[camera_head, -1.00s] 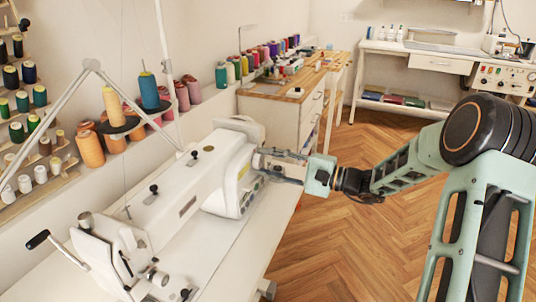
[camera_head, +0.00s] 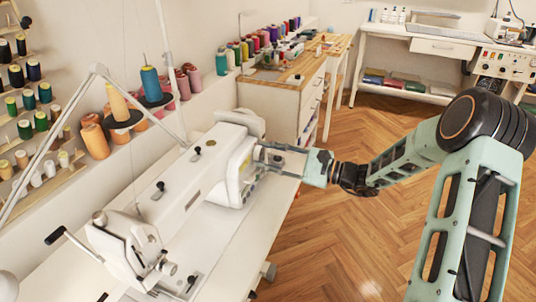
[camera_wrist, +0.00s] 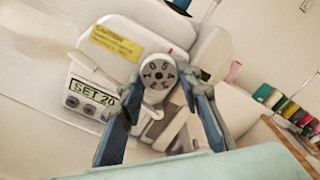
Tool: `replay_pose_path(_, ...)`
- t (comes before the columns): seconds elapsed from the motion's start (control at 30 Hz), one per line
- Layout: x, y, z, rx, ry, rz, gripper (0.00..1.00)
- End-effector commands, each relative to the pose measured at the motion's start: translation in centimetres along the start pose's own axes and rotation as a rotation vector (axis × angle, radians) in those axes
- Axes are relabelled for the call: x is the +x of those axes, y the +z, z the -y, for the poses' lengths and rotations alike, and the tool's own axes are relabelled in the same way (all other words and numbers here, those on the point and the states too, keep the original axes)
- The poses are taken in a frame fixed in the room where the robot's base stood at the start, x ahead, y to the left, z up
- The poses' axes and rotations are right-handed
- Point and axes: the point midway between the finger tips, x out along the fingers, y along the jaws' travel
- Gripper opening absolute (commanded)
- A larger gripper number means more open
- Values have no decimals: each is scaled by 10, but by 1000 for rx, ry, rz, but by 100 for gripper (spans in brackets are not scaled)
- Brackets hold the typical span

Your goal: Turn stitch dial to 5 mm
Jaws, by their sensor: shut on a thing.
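The stitch dial (camera_wrist: 156,92) is a round pale knob with a dark numbered face on the end of the white sewing machine (camera_head: 165,197).
A display reading "SET 20" (camera_wrist: 92,92) with small knobs sits left of the dial, and a yellow caution label (camera_wrist: 117,43) is above. A thread stand (camera_head: 126,110) rises behind the machine. The wooden floor (camera_head: 340,225) at right is open.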

Motion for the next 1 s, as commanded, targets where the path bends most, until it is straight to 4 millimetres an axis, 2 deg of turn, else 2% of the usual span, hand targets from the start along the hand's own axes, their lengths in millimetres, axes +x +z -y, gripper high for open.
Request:
replay_pose_path(0.27, 0, 0, -1, 4, 0, -1, 8)
replay_pose_path(0.3, 0, 0, -1, 4, 0, -1, 35)
replay_pose_path(0.43, 0, 0, 0, 3, 0, -1, 49)
replay_pose_path(0.77, -2, -1, -1, 2, 0, -1, 50)
replay_pose_path(0.87, -8, -1, 0, 2, 0, -2, 50)
replay_pose_path(1.0, -28, -1, 0, 3, -2, -4, 50)
